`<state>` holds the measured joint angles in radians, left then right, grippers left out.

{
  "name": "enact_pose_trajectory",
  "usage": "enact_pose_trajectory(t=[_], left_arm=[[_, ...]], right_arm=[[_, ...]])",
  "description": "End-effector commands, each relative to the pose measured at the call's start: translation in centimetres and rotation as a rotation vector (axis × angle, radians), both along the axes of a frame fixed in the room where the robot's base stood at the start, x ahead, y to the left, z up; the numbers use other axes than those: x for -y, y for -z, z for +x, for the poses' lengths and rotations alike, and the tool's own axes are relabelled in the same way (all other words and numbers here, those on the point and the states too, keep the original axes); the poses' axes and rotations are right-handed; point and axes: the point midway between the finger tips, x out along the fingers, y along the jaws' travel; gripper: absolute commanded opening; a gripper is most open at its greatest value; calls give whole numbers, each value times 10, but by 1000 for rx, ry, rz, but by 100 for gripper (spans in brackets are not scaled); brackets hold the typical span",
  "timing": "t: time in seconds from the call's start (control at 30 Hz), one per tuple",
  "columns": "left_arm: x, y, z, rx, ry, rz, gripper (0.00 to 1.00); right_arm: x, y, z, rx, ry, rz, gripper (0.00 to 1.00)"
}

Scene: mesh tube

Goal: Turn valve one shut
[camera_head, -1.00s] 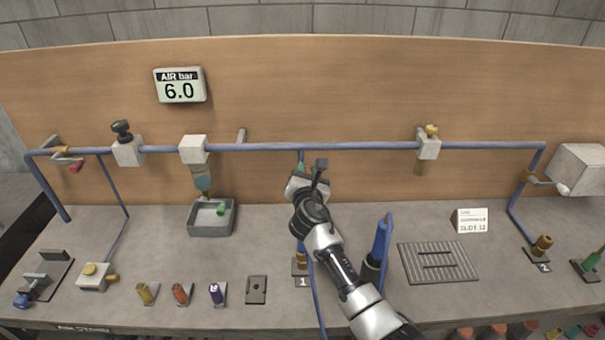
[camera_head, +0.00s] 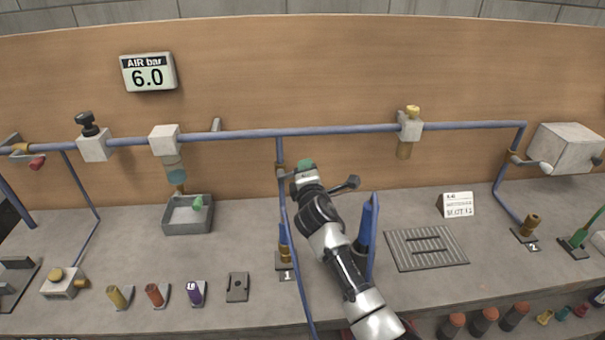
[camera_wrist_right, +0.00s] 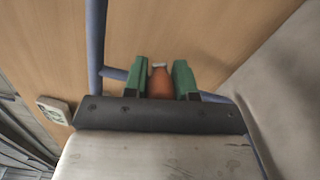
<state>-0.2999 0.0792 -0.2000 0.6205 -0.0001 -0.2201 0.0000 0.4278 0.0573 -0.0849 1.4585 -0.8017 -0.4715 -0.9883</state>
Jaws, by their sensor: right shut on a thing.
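Valve one sits on the blue drop pipe (camera_head: 283,205) below the long rail; the foot of this pipe has a plate marked 1 (camera_head: 287,275). My right gripper (camera_head: 305,166) is at the valve, just right of the pipe. In the right wrist view, the green fingers of my right gripper (camera_wrist_right: 160,80) are shut on the orange valve handle (camera_wrist_right: 160,83). The valve body is mostly hidden behind the gripper, and I cannot tell the handle's exact angle. My left gripper is not in view.
The air display (camera_head: 148,72) reads 6.0. The blue rail (camera_head: 230,136) runs along the wooden board. A blue upright piece (camera_head: 367,235) stands close beside my right arm. A grey tray (camera_head: 187,225) lies left, a ribbed mat (camera_head: 426,261) right.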

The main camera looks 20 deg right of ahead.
Motion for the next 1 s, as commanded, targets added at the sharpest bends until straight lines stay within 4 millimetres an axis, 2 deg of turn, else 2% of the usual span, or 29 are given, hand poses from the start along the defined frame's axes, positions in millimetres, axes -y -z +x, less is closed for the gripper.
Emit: enact_pose_trajectory(t=[0.03,0.4,0.6,1.0], left_arm=[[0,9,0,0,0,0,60],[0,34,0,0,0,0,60],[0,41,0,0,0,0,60],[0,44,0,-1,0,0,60]], right_arm=[[1,8,-1,12,0,42,0],[6,26,-2,89,0,312,0],[7,31,-2,113,0,399,0],[7,34,-2,128,0,450,0]])
